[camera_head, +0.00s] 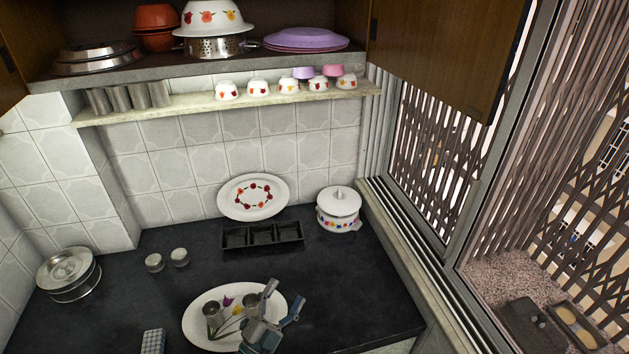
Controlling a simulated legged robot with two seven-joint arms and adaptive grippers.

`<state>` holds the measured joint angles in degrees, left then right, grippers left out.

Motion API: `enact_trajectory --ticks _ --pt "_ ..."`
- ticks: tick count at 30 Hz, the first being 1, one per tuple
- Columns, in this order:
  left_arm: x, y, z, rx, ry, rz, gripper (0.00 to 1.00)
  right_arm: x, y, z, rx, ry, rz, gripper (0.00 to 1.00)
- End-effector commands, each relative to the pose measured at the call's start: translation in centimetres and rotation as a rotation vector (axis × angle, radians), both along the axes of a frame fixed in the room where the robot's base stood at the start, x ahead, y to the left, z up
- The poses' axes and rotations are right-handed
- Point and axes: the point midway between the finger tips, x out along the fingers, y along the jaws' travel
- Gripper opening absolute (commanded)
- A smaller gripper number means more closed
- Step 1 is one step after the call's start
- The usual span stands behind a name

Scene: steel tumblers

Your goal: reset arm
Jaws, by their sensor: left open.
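Two steel tumblers stand on a white oval platter (196,335) with a tulip pattern on the dark counter: a left tumbler (212,314) and a right tumbler (250,303). My left gripper (283,298) is over the right part of the platter, just right of the right tumbler. Its fingers are spread and hold nothing. The gripper hides part of the platter's right side. Several more steel tumblers (138,96) stand in a row at the left end of the narrow wall shelf (190,103). My right gripper is not in view.
A black three-part tray (262,247), a floral plate (253,214) against the wall and a lidded pot (338,209) stand behind. Two small cups (180,257), steel containers (68,273) and a checkered item (153,341) are left. The counter's right part is clear beside the window.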

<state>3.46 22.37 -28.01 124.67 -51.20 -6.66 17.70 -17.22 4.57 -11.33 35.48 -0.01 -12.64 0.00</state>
Motion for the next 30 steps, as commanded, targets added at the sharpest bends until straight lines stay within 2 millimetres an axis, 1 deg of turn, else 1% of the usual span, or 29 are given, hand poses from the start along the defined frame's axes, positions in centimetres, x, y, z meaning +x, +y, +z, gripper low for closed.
enact_trajectory --ticks 1,2,3,5,6,8,9,11,12,14,15,17,18,20,21,23,24,29,30 --pt "0.5 3.0 -2.3 -0.104 0.149 0.124 0.80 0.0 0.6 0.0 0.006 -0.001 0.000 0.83" --pt "0.7 4.9 -3.9 -0.157 0.244 0.200 0.80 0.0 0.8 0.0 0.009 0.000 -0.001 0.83" --pt "0.4 7.2 -6.5 -0.217 0.375 0.292 0.80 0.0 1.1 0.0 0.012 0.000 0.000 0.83" --pt "-0.7 9.9 -10.5 -0.283 0.565 0.411 0.80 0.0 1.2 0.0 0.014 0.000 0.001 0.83" --pt "-2.0 11.3 -13.3 -0.314 0.690 0.477 0.80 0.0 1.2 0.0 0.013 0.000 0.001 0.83" --pt "-4.3 12.8 -16.9 -0.346 0.866 0.556 0.80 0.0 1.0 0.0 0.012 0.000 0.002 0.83" --pt "-5.9 13.5 -19.0 -0.361 0.969 0.596 0.80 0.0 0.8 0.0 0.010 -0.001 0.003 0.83" --pt "-8.4 14.2 -21.5 -0.371 1.106 0.642 0.80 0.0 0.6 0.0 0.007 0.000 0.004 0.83" --pt "-10.0 14.4 -22.9 -0.375 1.188 0.664 0.80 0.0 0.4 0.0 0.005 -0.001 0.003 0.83" --pt "-12.3 14.8 -24.7 -0.377 1.299 0.692 0.80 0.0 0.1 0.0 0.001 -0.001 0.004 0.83" --pt "-13.9 14.8 -25.6 -0.377 1.367 0.704 0.80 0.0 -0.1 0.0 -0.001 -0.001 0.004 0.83" --pt "-16.1 14.9 -26.8 -0.372 1.463 0.722 0.80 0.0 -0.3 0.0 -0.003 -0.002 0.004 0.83" --pt "-17.5 14.8 -27.5 -0.369 1.522 0.729 0.80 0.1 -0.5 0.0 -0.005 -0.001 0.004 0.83" --pt "-19.6 14.7 -28.3 -0.363 1.609 0.738 0.80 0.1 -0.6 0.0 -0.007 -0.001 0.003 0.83" --pt "-21.0 14.6 -28.8 -0.356 1.664 0.741 0.80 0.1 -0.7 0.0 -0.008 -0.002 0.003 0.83" --pt "-23.0 14.5 -29.4 -0.347 1.744 0.744 0.80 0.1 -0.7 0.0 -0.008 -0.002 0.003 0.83" --pt "-24.5 14.3 -29.7 -0.339 1.800 0.744 0.80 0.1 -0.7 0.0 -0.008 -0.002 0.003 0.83" --pt "-23.2 14.1 -35.0 -0.326 1.816 0.751 0.80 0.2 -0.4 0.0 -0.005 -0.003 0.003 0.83" --pt "-23.0 14.0 -36.3 -0.324 1.821 0.752 0.80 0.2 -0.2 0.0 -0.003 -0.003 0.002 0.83"
